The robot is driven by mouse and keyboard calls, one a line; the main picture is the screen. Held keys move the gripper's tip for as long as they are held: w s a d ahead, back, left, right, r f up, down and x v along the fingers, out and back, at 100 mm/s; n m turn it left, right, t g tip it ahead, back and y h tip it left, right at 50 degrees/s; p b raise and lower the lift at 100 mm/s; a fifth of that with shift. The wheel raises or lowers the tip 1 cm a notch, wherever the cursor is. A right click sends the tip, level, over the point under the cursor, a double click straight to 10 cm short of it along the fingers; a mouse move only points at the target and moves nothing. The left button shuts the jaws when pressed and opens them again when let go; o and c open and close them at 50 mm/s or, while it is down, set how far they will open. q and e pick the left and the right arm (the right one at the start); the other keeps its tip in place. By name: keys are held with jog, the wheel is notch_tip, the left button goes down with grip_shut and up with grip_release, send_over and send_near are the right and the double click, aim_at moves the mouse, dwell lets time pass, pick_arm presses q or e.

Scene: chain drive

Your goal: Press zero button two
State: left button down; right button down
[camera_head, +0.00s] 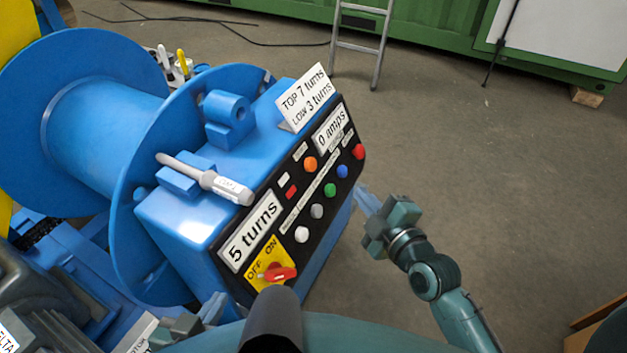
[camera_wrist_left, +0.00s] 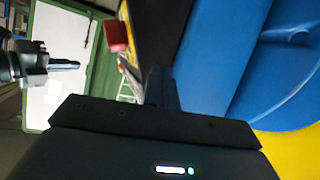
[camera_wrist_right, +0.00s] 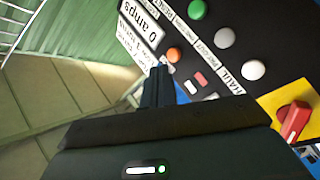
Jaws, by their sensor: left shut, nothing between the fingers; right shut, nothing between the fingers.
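The control panel (camera_head: 268,207) is the black sloped face of a blue machine. It has an orange button (camera_head: 310,164), a small white button (camera_head: 284,179) and a small red button (camera_head: 291,192). A row of white, grey, green, blue and red round buttons runs below. The small button labels are too fine to read for certain. My right gripper (camera_head: 364,197) is shut and empty, right of the panel and apart from it; the right wrist view shows the orange button (camera_wrist_right: 174,54) beyond its fingertips. My left gripper (camera_head: 217,303) is shut and empty, near the panel's lower left edge.
Displays read "0 amps" (camera_head: 332,129) and "5 turns" (camera_head: 251,232). A red rotary switch (camera_head: 279,273) sits on a yellow OFF/ON plate. A white-grey tool (camera_head: 205,179) lies on the machine top, near a blue lug (camera_head: 228,118). Open floor lies to the right.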

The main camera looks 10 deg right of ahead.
aim_at(311, 164)
pick_arm(q)
jog(key=shift+f+t+b, duration=0.3)
jog(key=shift+f+b, duration=0.2)
jog(key=shift+b, duration=0.95)
pick_arm(e)
jog(key=w+r+n+t, duration=0.2)
jog(key=w+r+n, duration=0.1)
jog(key=w+n, duration=0.2)
jog(key=shift+d+r+n+y, duration=0.2)
jog(key=shift+d+n+y, duration=0.15)
jog(key=shift+n+y, duration=0.05)
